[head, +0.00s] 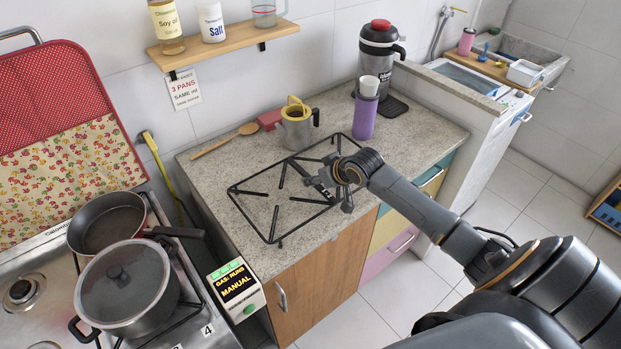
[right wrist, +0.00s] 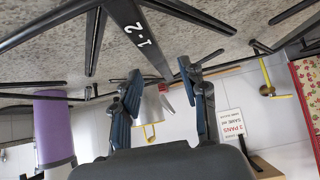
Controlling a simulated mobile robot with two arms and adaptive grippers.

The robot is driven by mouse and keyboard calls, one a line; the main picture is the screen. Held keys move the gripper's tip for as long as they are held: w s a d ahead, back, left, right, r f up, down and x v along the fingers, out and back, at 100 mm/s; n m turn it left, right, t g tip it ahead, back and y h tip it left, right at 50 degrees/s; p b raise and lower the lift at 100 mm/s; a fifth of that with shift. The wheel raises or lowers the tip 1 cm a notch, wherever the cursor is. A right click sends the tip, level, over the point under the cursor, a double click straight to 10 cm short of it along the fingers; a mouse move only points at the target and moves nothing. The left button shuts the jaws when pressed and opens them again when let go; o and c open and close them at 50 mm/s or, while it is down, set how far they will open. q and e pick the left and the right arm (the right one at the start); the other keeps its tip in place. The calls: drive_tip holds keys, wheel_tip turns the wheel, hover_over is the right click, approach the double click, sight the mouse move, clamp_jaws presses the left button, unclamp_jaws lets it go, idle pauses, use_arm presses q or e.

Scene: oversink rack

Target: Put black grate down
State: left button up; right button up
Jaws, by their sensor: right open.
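The black grate (head: 268,194) is a thin rectangular frame with inward-pointing bars. It lies flat over the speckled stone counter (head: 218,182) and appears to rest on it. My right gripper (head: 334,187) is at the grate's front right edge, partly hiding it. In the right wrist view, which is upside down, the gripper's fingers (right wrist: 158,76) are spread apart, close to a flat grate bar marked "1-2" (right wrist: 136,36). Whether a fingertip touches the bar I cannot tell. My left gripper is not in view.
Behind the grate are a grey pot (head: 297,132), a purple cup (head: 364,118), a large flask (head: 378,55) and a wooden spoon (head: 225,141). Left is a stove with a frying pan (head: 106,225) and lidded pot (head: 125,287). The counter's right part is clear.

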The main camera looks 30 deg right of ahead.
drive_tip(key=shift+p+x, duration=0.4)
drive_tip(key=shift+x, duration=1.85)
drive_tip(key=shift+s, duration=0.15)
clamp_jaws()
drive_tip(key=shift+d, duration=0.1)
